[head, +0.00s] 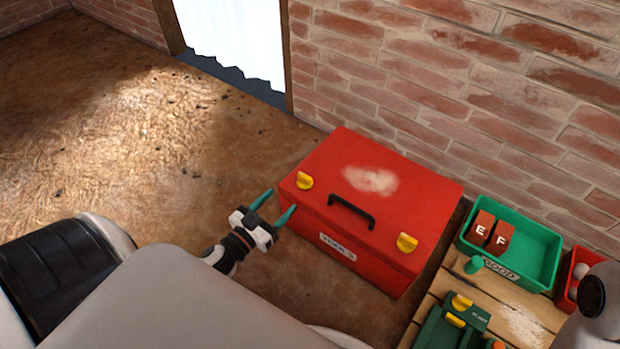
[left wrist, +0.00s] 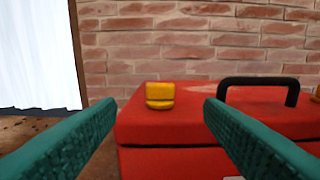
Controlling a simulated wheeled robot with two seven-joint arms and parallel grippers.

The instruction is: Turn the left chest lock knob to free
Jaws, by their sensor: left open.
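A red chest (head: 374,205) with a black handle (head: 351,211) stands on the floor against the brick wall. Its left lock knob (head: 304,181) is yellow and sits on the lid's front left; the right lock knob (head: 407,242) is yellow too. My left gripper (head: 274,206) is open, with teal fingers, just left of the chest's front left corner. In the left wrist view the left knob (left wrist: 160,95) shows between the two fingers, ahead of them and apart from them. Nothing is between the fingers' tips. My right gripper is not in view.
A wooden bench (head: 530,317) stands right of the chest. It carries a green bin (head: 540,253) with two brick-red blocks marked E and F, a red bin (head: 568,277) and a green device (head: 437,331). The floor left of the chest is open. A white curtain (head: 232,40) hangs behind.

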